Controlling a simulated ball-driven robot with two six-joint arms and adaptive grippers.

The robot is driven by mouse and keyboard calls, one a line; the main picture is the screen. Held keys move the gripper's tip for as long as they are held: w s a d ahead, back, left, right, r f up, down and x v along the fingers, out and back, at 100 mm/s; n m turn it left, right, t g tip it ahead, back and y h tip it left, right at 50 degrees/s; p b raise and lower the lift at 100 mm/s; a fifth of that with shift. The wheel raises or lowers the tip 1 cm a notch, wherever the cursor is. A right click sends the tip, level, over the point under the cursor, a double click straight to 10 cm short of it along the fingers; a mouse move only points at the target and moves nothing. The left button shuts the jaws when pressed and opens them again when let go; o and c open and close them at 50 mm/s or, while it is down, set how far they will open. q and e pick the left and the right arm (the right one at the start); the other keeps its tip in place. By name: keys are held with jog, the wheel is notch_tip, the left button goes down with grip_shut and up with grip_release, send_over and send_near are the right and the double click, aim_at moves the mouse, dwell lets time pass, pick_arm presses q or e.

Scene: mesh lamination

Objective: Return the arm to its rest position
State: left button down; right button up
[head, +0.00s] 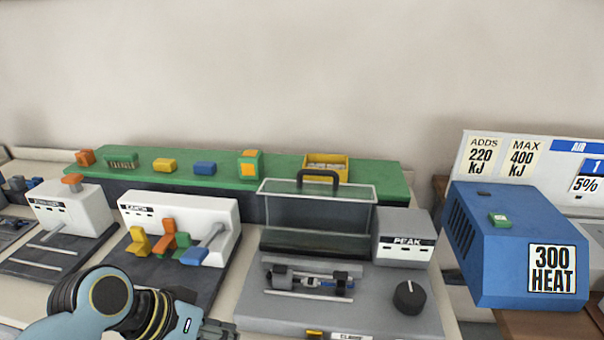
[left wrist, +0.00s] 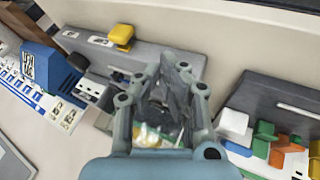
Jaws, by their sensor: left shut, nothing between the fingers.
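My left arm comes in at the bottom left of the head view, and its gripper (head: 217,330) is partly cut off by the lower edge, in front of the dark base of the station with coloured levers (head: 180,240). In the left wrist view the left gripper (left wrist: 172,78) is shut with nothing held, its fingers above the bench equipment. My right gripper is not in view.
A clear-walled box with a black handle (head: 318,180) stands behind a grey clamp fixture (head: 310,280). A grey PEAK unit (head: 405,240) and a blue heater (head: 510,240) are to the right. A green shelf (head: 225,170) holds small coloured blocks behind.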

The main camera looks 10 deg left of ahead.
pick_arm(q)
jog(key=s+a+r+y, duration=0.3)
jog(key=s+a+r, duration=0.25)
jog(key=s, duration=0.25)
jog(key=s+a+r+y, duration=0.4)
jog(key=s+a+r, duration=0.15)
jog(key=s, duration=0.25)
notch_tip(320, 180, down, 34)
jog(key=s+a+r+n+g+b, duration=0.1)
jog(key=a+g+b, duration=0.15)
jog(key=b, duration=0.45)
jog(key=s+f+b, duration=0.3)
jog(key=s+f, duration=0.6)
jog(key=f, duration=0.3)
jog(key=s+a+f+b, duration=0.1)
jog(key=s+f+b, duration=0.3)
jog(key=s+f, duration=0.6)
notch_tip(320, 180, down, 3)
jog(key=shift+s+a+r+g+h, duration=0.2)
jog(key=shift+a+g+h, duration=0.1)
jog(key=shift+g, duration=0.15)
jog(key=shift+a, duration=0.1)
